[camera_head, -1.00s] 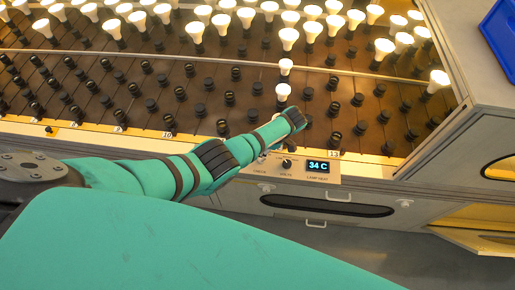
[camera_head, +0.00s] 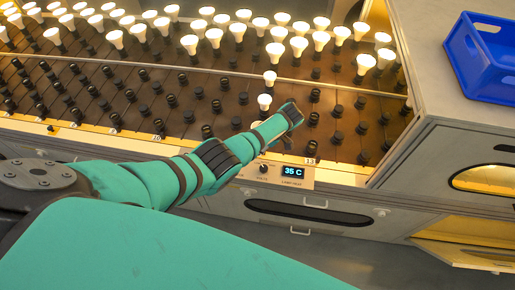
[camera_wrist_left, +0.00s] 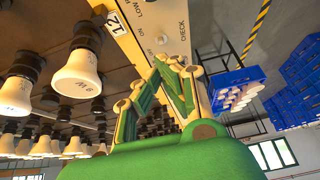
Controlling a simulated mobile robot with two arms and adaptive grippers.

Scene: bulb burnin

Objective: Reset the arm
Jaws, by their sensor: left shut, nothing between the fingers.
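My left arm (camera_head: 185,175) reaches in from the left over the front edge of the bulb bench, its wrist (camera_head: 287,115) near the control panel. Its fingers are largely hidden in the head view. In the left wrist view my left gripper (camera_wrist_left: 168,62) is shut and empty, with its tips near the cream front panel marked CHECK (camera_wrist_left: 163,40). Bulbs hang apart to its left, the nearest one a large white bulb (camera_wrist_left: 78,82). My right gripper is not in view.
The bench (camera_head: 225,135) holds rows of black sockets, with lit bulbs (camera_head: 215,37) at the back. A display (camera_head: 293,172) reads 35 C. A blue crate (camera_head: 485,60) stands on the grey cabinet at right. Stacked blue crates (camera_wrist_left: 290,92) show in the wrist view.

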